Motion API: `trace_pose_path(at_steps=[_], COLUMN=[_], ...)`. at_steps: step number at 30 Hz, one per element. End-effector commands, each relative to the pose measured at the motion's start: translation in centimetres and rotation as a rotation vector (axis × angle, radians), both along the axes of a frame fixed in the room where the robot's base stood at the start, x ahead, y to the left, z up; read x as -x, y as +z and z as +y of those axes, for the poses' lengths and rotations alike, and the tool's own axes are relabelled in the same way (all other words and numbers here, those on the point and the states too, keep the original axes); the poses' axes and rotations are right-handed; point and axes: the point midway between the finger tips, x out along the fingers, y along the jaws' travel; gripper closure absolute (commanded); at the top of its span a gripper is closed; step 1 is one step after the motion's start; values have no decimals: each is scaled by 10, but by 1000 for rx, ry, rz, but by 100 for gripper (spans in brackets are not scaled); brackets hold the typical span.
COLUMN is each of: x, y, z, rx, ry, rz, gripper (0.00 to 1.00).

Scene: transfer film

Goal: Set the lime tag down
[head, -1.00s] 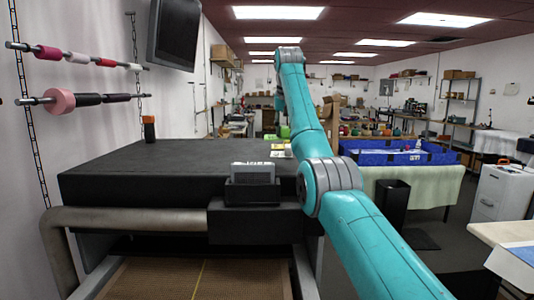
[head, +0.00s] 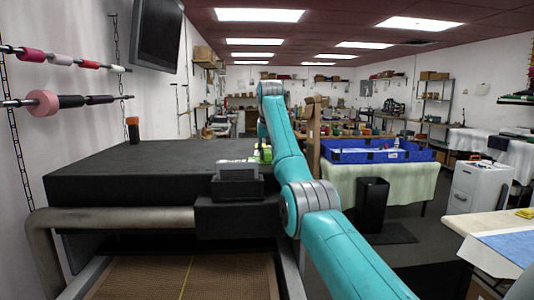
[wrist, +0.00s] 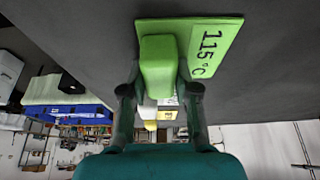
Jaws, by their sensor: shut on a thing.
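The lime tag is a flat green plate with a raised grip block and a pale label reading 115 °C. It fills the top middle of the wrist view (wrist: 220,40) and shows as a small green patch in the head view (head: 266,153). My gripper (wrist: 160,75) is shut on the tag's grip block, one finger on each side. The plate lies close against the black press top (head: 110,165); I cannot tell whether it touches. In the head view my arm hides most of the gripper.
A grey block in a black holder (head: 238,173) stands at the press's front edge. White and yellow items (wrist: 155,115) show just beyond the tag in the wrist view. An orange-topped black bottle (head: 133,130) stands at the far left. Most of the press top is clear.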

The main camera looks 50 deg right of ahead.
Motion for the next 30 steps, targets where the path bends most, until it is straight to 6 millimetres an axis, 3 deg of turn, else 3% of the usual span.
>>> trace_pose_path(at_steps=[1,3,16,30], x=[0,0,0,5], y=[-1,0,7,86], z=[0,0,2,46], rx=[0,0,1,1], ry=[0,0,1,15], rz=[0,0,0,-1], gripper=[62,45,45,45])
